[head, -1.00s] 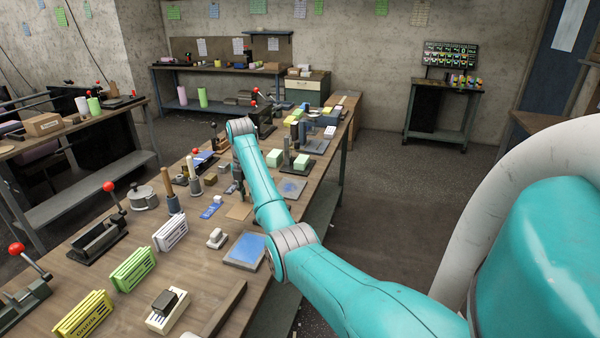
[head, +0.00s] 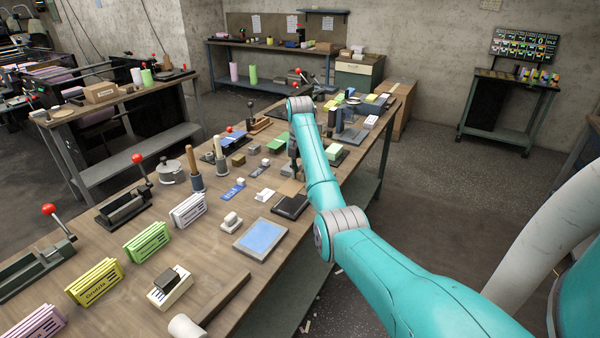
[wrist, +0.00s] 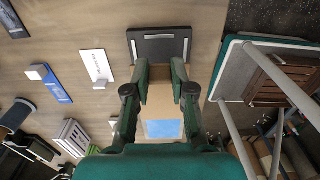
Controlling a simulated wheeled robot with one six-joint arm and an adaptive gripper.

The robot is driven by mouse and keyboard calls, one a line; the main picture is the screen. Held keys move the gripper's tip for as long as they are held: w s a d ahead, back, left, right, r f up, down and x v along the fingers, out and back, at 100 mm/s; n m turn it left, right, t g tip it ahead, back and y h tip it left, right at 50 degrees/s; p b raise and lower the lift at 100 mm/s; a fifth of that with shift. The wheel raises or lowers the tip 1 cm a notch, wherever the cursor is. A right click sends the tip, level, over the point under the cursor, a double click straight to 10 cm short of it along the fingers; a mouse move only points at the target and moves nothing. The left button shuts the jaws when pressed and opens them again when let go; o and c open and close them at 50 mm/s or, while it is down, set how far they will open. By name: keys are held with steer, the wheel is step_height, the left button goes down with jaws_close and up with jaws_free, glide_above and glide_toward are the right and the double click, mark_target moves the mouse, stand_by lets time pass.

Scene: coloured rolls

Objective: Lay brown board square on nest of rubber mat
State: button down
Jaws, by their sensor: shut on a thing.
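The brown board (wrist: 160,95) is a thin, flat, light tan plate between the fingers of my gripper (wrist: 162,72) in the wrist view. My gripper is shut on it. In the head view the board (head: 290,187) shows as a small tan patch beside my arm, which partly hides my gripper. The board appears held above the table, apart from the mat's strips.
A blue-topped pad (head: 260,238) lies on the near side of the mat. A blue card (wrist: 47,82) and a white card (wrist: 97,65), each bearing a small white block, lie to the left. The table's edge and floor are close on the right.

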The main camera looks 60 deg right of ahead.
mark_target(299, 195)
steer(key=shift+f, duration=2.8)
steer(key=shift+a+f, duration=0.1)
steer(key=shift+f, duration=0.5)
stand_by(0.4)
steer(key=shift+c, duration=2.1)
jaws_free()
steer(key=shift+r, duration=0.1)
steer(key=shift+r, duration=2.9)
